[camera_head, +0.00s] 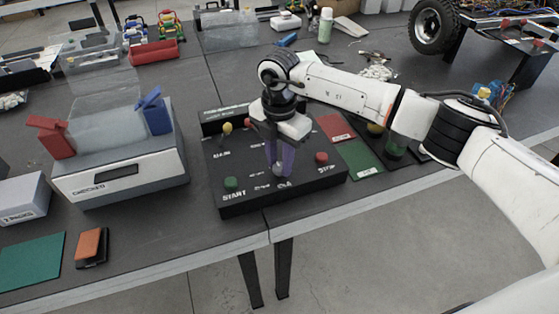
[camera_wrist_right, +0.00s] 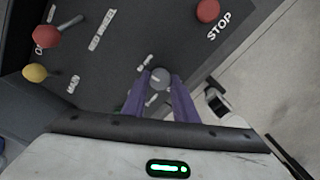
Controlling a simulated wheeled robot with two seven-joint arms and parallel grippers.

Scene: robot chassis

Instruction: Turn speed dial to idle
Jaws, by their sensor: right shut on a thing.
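The black control panel (camera_head: 240,197) lies on the table, with a green button (camera_head: 231,183) by START and a red button (camera_head: 321,157) by STOP. My right gripper (camera_head: 280,168) points down over the panel's front middle part. In the right wrist view its purple fingers (camera_wrist_right: 160,92) are shut on a small round grey dial knob (camera_wrist_right: 160,76). Short white marks lie around the knob; I cannot read its setting. In the head view the fingers mostly hide the knob. My left gripper is not in view.
A red-knobbed lever (camera_wrist_right: 47,36) and a yellow-knobbed lever (camera_wrist_right: 35,73) rise from the panel. Left stands a white and grey box (camera_head: 120,185) with red and blue clips. Red and green cards (camera_head: 360,158) lie right of the panel. The table's front edge is close.

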